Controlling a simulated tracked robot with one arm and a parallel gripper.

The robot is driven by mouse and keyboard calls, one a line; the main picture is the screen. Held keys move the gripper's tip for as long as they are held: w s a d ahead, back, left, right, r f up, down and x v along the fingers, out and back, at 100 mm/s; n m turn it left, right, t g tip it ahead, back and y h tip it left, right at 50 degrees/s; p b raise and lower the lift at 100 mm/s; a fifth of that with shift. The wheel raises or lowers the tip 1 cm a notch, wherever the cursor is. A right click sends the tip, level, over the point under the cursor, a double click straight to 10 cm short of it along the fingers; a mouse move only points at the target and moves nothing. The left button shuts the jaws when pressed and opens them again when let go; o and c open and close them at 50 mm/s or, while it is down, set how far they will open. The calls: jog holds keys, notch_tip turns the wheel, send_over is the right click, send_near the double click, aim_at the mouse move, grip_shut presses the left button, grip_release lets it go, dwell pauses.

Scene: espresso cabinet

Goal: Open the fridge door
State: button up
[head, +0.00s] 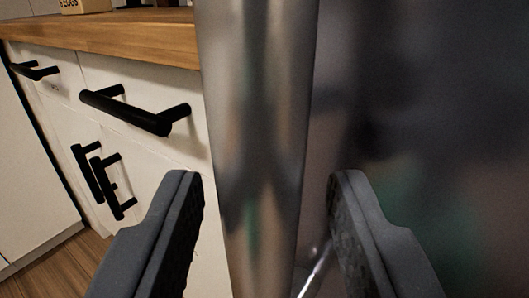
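The fridge door (440,120) is a dark, brushed-metal surface filling the right side of the head view, with blurred reflections. A thick, upright metal bar, which looks like the fridge handle (258,110), runs from top to bottom near the middle, very close to the camera. My gripper (266,185) is open, with one dark finger left of the bar and the other right of it. Gaps show between the bar and both fingers. The ends of the bar are out of view, and I cannot tell whether the door is ajar.
White cabinets with drawers (140,135) and black bar handles (135,108) stand at the left under a wooden countertop (110,35). A box (84,5) on the counter is cut off by the top edge. Wooden floor (60,268) shows at the lower left.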

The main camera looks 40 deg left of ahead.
jog(key=shift+w+a, duration=0.3)
jog(key=shift+w, duration=0.05)
grip_shut()
jog(key=shift+s, duration=0.1)
